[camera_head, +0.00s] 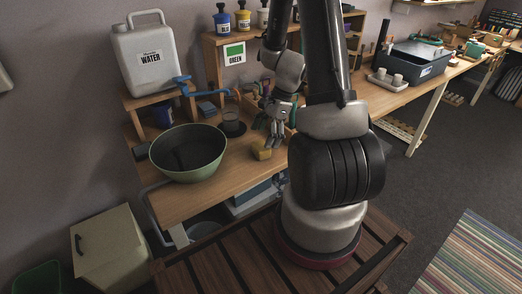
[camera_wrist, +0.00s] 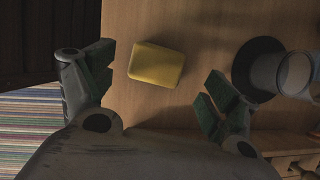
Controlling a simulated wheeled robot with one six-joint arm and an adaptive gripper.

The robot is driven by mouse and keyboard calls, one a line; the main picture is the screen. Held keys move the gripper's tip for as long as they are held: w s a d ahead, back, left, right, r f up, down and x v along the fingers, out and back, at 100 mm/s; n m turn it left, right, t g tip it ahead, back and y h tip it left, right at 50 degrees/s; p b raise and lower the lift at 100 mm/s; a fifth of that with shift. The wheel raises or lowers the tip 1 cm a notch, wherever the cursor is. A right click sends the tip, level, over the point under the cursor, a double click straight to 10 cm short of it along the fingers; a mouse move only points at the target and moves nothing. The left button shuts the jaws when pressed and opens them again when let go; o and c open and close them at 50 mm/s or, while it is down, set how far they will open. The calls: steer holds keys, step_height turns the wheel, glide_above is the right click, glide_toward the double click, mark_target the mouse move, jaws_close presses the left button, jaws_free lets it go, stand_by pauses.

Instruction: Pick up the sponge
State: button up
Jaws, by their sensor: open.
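The yellow sponge (camera_head: 262,152) lies on the wooden table near its front edge, in the head view. In the wrist view the sponge (camera_wrist: 156,65) lies on the bare wood, between and a little beyond my open fingers, closer to the left finger. My gripper (camera_head: 272,128) is above the table, just above and behind the sponge in the head view. In the wrist view my gripper (camera_wrist: 155,82) is open and empty, its green-padded fingers apart on either side, with none seen touching the sponge.
A large green bowl (camera_head: 187,165) stands left of the sponge. A glass on a dark round base (camera_head: 232,129) stands behind; a glass and base (camera_wrist: 262,68) also show close to my right finger. A white water jug (camera_head: 147,60) stands at the back left.

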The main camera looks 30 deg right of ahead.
mark_target(261, 145)
steer(key=x, duration=0.4)
steer(key=shift+s+a+f, duration=0.1)
steer(key=shift+s+f, duration=0.05)
steer(key=shift+f, duration=0.05)
steer(key=c, duration=0.9)
steer(key=shift+c, duration=0.2)
step_height(261, 145, up, 10)
steer(key=shift+r, duration=0.1)
